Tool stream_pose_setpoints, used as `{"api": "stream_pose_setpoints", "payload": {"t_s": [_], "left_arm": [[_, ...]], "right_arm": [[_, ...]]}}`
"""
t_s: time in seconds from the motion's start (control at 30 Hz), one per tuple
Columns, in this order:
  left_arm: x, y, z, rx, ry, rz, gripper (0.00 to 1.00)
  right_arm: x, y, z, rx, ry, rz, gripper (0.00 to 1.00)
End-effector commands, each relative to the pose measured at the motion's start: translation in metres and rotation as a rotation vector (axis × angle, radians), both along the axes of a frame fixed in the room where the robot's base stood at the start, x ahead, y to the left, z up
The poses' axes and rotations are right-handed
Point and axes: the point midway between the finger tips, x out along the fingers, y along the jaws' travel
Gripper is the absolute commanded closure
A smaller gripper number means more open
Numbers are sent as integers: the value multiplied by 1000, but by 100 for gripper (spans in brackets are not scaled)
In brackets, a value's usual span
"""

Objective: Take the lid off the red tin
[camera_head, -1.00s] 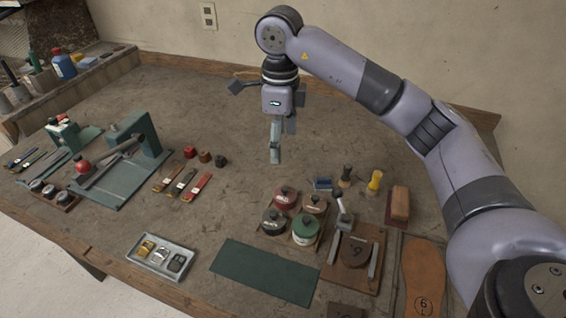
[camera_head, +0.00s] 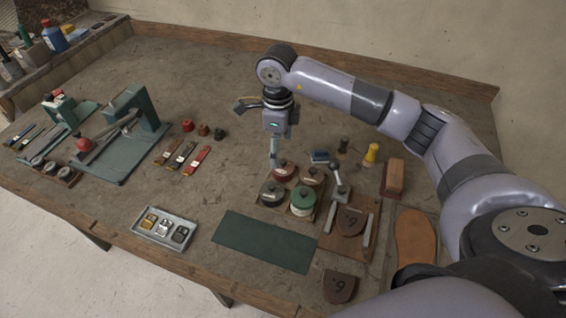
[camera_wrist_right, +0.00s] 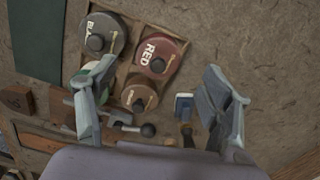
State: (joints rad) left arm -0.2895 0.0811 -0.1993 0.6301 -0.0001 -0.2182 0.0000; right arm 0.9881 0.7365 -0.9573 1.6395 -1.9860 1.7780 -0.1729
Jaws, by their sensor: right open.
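The red tin (camera_head: 286,172) sits at the back left of a wooden rack of round tins on the bench. In the right wrist view its lid (camera_wrist_right: 170,50) reads RED and has a dark round knob (camera_wrist_right: 158,66). The lid is on the tin. My right gripper (camera_head: 282,152) is open and empty, just above and behind the red tin. In the right wrist view the red lid lies between and ahead of the open fingers (camera_wrist_right: 160,76), apart from them. My left gripper is not in view.
The rack also holds a black tin (camera_head: 271,194), a brown tin (camera_head: 311,176) and a green tin (camera_head: 302,201). A green mat (camera_head: 262,240) lies in front.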

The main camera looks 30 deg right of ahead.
Motion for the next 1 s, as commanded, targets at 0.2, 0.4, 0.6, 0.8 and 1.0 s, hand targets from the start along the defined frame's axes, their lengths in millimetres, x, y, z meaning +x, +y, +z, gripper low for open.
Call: {"api": "stream_pose_setpoints", "payload": {"t_s": [0.2,0.4,0.6,0.8,1.0], "left_arm": [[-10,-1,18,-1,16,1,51],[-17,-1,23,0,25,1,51],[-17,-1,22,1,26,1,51],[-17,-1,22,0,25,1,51],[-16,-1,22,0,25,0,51]], "right_arm": [[-7,-8,-23,-1,7,-1,26],[-7,-8,-48,0,2,0,26],[-6,-8,-52,0,0,0,26],[-6,-8,-52,0,0,0,35],[-6,-8,-51,0,0,0,48]]}}
